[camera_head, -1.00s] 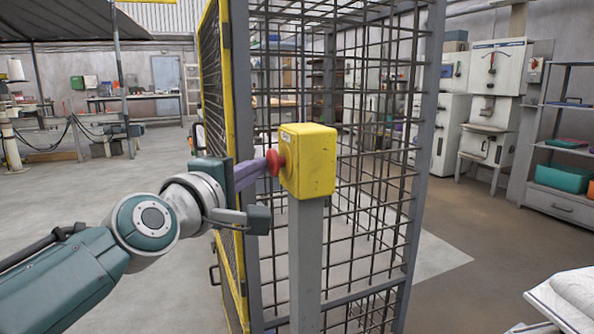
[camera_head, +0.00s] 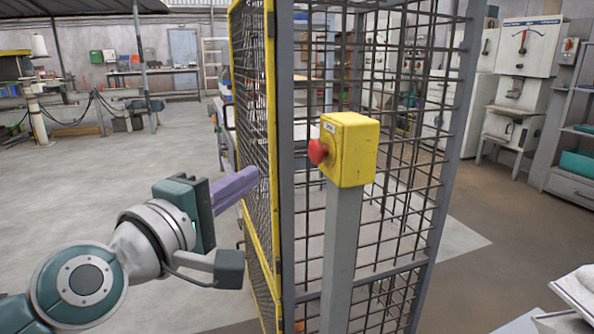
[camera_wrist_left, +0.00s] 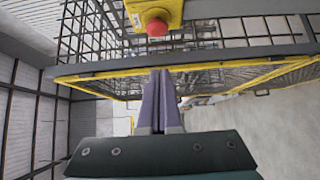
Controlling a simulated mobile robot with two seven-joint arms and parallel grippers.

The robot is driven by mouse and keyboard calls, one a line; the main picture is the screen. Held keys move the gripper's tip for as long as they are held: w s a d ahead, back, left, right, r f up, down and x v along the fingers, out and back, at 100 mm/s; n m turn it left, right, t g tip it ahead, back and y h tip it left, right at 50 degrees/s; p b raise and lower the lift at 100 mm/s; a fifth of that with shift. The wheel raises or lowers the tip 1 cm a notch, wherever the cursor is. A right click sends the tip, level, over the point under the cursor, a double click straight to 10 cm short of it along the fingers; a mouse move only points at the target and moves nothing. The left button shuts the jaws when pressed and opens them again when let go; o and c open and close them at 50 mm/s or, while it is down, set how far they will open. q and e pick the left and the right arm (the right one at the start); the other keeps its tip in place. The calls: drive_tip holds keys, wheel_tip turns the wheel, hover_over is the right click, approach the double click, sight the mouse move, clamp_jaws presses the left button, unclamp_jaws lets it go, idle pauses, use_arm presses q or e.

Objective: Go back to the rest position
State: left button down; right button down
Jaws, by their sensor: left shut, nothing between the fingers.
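My left gripper (camera_head: 250,178) comes in from the left in the head view. Its purple fingers are shut with nothing between them. It also shows in the left wrist view (camera_wrist_left: 159,78), its fingers pressed together. The fingertips are apart from the red button (camera_head: 318,151), to its left and a little lower in the head view. The button sits on a yellow box (camera_head: 350,150) on top of a grey post (camera_head: 340,260). The red button (camera_wrist_left: 157,25) also shows at the top of the left wrist view. My right gripper is not in view.
A mesh cage with a yellow-edged panel (camera_head: 262,230) stands just beyond the fingertips and behind the post. Open grey floor (camera_head: 190,150) lies to the left. White machines (camera_head: 520,80) and a shelf rack (camera_head: 575,150) stand at the right. A pale sack (camera_head: 580,292) is at the lower right.

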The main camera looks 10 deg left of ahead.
use_arm(q)
drive_tip(key=shift+s+a, duration=0.15)
drive_tip(key=shift+s, duration=0.6)
drive_tip(key=s+d+r+m+g+h+p, duration=0.1)
drive_tip(key=s+d+r+m+g+p, duration=0.2)
drive_tip(key=s+m+p, duration=0.3)
drive_tip(key=s+d+r+m+g+h+p, duration=0.1)
drive_tip(key=s+d+r+m+g+p, duration=0.3)
drive_tip(key=p, duration=0.4)
drive_tip(key=s+a+r+m+g+y+p, duration=0.2)
drive_tip(key=s+a+r+m+g+p, duration=0.15)
drive_tip(key=s+p, duration=0.4)
drive_tip(key=s+a+r+m+g+y+p, duration=0.3)
drive_tip(key=s+a+m+p, duration=0.1)
drive_tip(key=s, duration=0.6)
wheel_tip(320, 180, up, 37)
drive_tip(key=s+p, duration=0.1)
drive_tip(key=p, duration=3.6)
